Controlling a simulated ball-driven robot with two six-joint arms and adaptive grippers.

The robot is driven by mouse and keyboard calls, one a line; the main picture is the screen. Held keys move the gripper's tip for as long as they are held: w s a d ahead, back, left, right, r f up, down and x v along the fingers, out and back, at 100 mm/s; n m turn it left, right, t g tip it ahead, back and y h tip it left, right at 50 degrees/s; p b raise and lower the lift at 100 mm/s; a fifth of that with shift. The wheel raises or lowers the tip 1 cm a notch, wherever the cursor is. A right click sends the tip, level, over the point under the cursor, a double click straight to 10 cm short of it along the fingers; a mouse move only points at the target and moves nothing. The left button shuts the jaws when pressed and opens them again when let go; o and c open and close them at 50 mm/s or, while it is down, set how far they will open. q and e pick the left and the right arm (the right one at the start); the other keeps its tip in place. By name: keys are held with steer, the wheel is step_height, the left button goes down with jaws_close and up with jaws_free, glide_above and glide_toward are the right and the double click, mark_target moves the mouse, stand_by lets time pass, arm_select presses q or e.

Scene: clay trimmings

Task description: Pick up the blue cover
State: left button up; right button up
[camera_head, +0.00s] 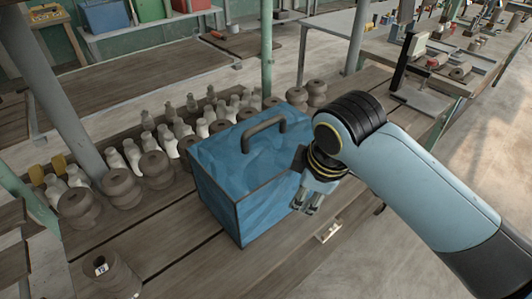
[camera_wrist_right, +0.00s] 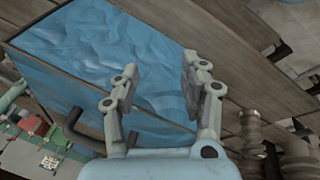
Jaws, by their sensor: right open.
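The blue cover (camera_head: 222,204) is a box-shaped piece with dark edges and a dark handle (camera_head: 264,131) on its top; it stands on the wooden bench. It also fills much of the right wrist view (camera_wrist_right: 100,45), where the handle (camera_wrist_right: 78,132) shows at lower left. My right gripper (camera_head: 306,204) hangs at the cover's right side, fingers pointing down. In the right wrist view its two fingers (camera_wrist_right: 153,72) are spread with nothing gripped between them, and the cover's surface is behind them. Whether they touch the cover cannot be told. My left gripper is out of view.
The bench (camera_head: 185,258) holds rows of pale bottle-like figures (camera_head: 168,140) and brown spool-shaped pieces (camera_head: 156,170) behind and left of the cover. One spool (camera_head: 118,280) stands at front left. A green post (camera_head: 267,50) rises behind. Bare planks lie in front of the cover.

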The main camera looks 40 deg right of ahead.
mark_target(265, 123)
steer(key=w+r+n+p, duration=0.2)
steer(key=w+r+n, duration=1)
steer(key=w+r, duration=0.25)
steer(key=x, duration=0.4)
steer(key=shift+s+d+f+p, duration=0.2)
steer(key=shift+s+f+p, duration=0.05)
steer(key=shift+f+p, duration=0.2)
steer(key=p+x, duration=0.1)
steer(key=x, duration=0.3)
steer(key=shift+s+d+f, duration=0.15)
steer(key=shift+d+f, duration=0.15)
steer(key=shift+f, duration=0.35)
jaws_close()
